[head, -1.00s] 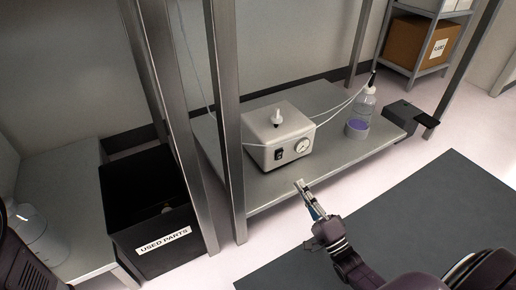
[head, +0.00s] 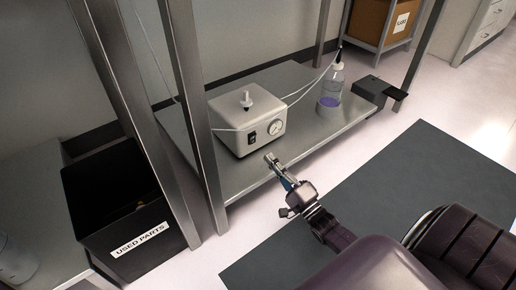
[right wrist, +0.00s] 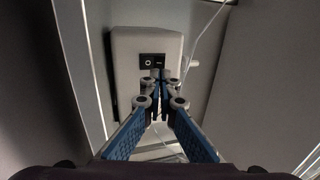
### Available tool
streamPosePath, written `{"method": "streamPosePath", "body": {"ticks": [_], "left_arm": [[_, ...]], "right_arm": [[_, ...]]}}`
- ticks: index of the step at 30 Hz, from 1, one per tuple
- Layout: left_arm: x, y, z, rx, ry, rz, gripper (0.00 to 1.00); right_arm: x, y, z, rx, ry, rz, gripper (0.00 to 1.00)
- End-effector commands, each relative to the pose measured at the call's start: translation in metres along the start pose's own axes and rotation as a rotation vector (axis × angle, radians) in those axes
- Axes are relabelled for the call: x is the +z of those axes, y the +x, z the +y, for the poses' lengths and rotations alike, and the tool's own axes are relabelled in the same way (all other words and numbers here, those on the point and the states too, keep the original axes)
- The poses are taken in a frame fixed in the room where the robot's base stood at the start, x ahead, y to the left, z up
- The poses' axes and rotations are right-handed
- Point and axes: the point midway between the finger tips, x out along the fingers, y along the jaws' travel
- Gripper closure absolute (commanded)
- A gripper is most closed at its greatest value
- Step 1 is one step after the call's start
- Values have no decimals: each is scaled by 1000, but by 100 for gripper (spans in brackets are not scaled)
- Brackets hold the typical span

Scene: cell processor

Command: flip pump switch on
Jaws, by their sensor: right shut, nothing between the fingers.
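The pump (head: 246,118) is a white box with a gauge and a knob on top, on the low metal shelf. Its black rocker switch (head: 252,138) is on the front face, left of the gauge. In the right wrist view the switch (right wrist: 152,60) shows on the pump face (right wrist: 127,80), just beyond the fingertips. My right gripper (head: 270,160) is shut and empty, in front of the pump and a little below the switch. Its blue-padded fingers also show in the right wrist view (right wrist: 160,78). I see a gap between fingertips and switch in the head view. My left gripper is not in view.
A bottle with purple liquid (head: 331,90) stands right of the pump, joined by thin tubing. Steel shelf posts (head: 190,90) rise at the left. A black used-parts bin (head: 140,243) stands left. A dark mat (head: 400,190) covers the floor at right.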

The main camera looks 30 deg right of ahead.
Motion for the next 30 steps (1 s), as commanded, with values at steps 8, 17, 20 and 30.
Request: {"method": "streamPosePath", "body": {"ticks": [8, 17, 20, 30], "left_arm": [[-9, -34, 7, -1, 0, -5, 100], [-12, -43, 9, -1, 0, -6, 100], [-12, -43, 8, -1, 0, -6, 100], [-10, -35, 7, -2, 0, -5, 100]], "right_arm": [[0, 52, 4, -4, 1, 0, 100], [0, 73, 1, 0, 1, 1, 100], [0, 74, 0, 1, 1, 1, 100], [0, 76, -3, 11, 0, 0, 100]]}}
